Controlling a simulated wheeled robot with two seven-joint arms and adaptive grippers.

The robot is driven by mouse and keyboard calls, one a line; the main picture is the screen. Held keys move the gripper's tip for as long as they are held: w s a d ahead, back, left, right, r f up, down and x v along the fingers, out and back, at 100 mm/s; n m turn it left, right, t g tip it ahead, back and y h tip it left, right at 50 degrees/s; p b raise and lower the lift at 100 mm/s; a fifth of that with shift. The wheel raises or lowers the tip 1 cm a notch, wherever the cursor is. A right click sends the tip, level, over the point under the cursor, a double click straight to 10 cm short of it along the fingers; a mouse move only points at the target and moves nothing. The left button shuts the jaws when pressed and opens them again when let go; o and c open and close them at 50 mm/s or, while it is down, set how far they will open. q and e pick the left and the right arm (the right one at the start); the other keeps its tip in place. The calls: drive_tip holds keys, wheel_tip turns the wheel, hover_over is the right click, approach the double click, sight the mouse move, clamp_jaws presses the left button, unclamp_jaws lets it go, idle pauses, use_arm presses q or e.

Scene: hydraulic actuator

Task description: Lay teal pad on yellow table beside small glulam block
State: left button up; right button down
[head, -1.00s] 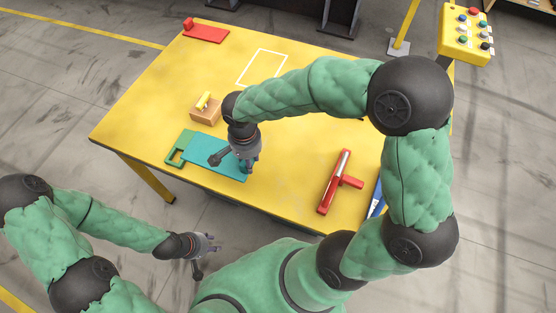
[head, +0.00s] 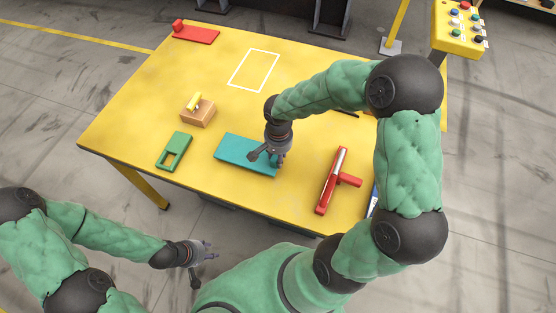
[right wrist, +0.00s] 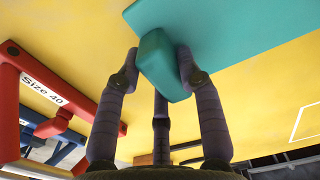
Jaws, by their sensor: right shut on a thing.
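The teal pad (head: 236,150) is a flat rectangle over the front middle of the yellow table (head: 130,118). My right gripper (head: 277,158) is shut on the raised teal grip at the pad's right end. The right wrist view shows the fingers (right wrist: 158,68) on both sides of this grip. I cannot tell whether the pad touches the table. The small glulam block (head: 199,117), brown with a yellow piece on top, stands behind and left of the pad. My left gripper (head: 207,251) is open and empty, off the table's front edge.
A red plate (head: 197,35) and a white outline (head: 253,71) are further back.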

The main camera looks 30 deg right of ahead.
drive_tip(key=shift+f, duration=1.15)
drive_tip(key=shift+f+b, duration=0.15)
drive_tip(key=shift+b, duration=0.25)
drive_tip(key=c, duration=0.8)
unclamp_jaws()
drive_tip(key=shift+a, duration=0.1)
drive_tip(key=shift+r, duration=0.25)
wheel_tip(320, 180, up, 12)
drive_tip(key=p, duration=0.4)
drive_tip(key=shift+f, duration=0.1)
